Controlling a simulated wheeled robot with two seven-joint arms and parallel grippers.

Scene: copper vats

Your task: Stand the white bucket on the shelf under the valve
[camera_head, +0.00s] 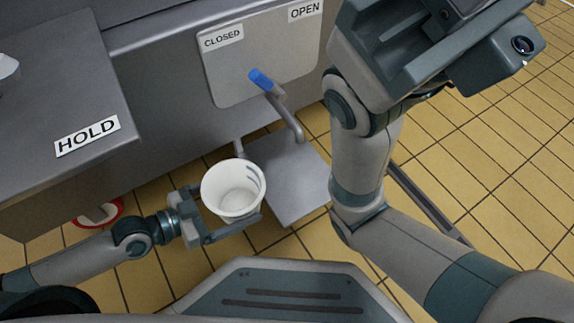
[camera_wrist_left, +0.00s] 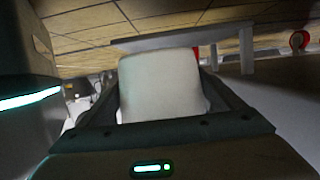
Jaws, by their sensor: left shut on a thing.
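The white bucket (camera_head: 236,196) is upright, its open mouth facing up, and looks empty. My left gripper (camera_head: 231,228) is shut on it, with fingers around its lower sides. In the left wrist view the bucket (camera_wrist_left: 160,88) fills the space between the fingers. The grey shelf (camera_head: 295,185) lies just right of the bucket, its top bare; the bucket overlaps its left edge in the head view. The valve's blue handle (camera_head: 261,79) and bent pipe (camera_head: 290,121) are above the shelf's far part. My right gripper's body (camera_head: 430,50) is at upper right; its fingertips are hidden.
A backing plate (camera_head: 240,88) carries CLOSED and OPEN labels. A grey counter (camera_head: 60,100) with a HOLD label (camera_head: 87,135) juts out at left. A red and white round thing (camera_head: 98,214) is low beneath it. Yellow tiled floor (camera_head: 500,130) lies open at right.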

